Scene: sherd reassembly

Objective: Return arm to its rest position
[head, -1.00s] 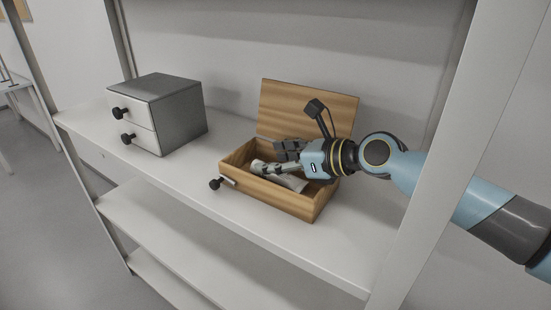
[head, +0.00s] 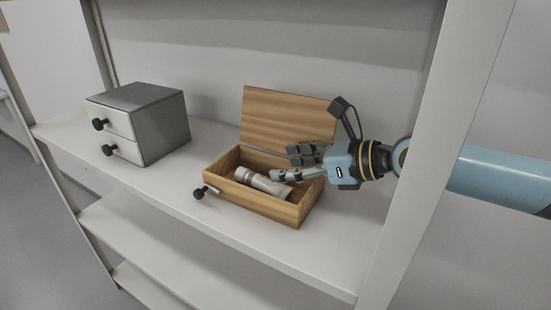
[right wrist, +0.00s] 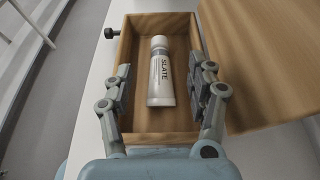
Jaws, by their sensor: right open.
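My right gripper (head: 287,164) is open and empty at the right end of the open wooden box (head: 275,207). In the right wrist view, its two fingers (right wrist: 160,82) are spread apart on either side of the box. A pale tube (head: 262,182) lies inside the box. In the right wrist view, the tube (right wrist: 161,80) shows the word SLATE and lies between the fingers, farther away and apart from them. My left gripper is not in view.
The box's lid (head: 285,118) stands open at the back. A grey cabinet (head: 158,123) with two white drawers stands at the left. A black knob (head: 199,194) sticks out at the box's front left. A white shelf post (head: 430,150) stands close in front of my right arm.

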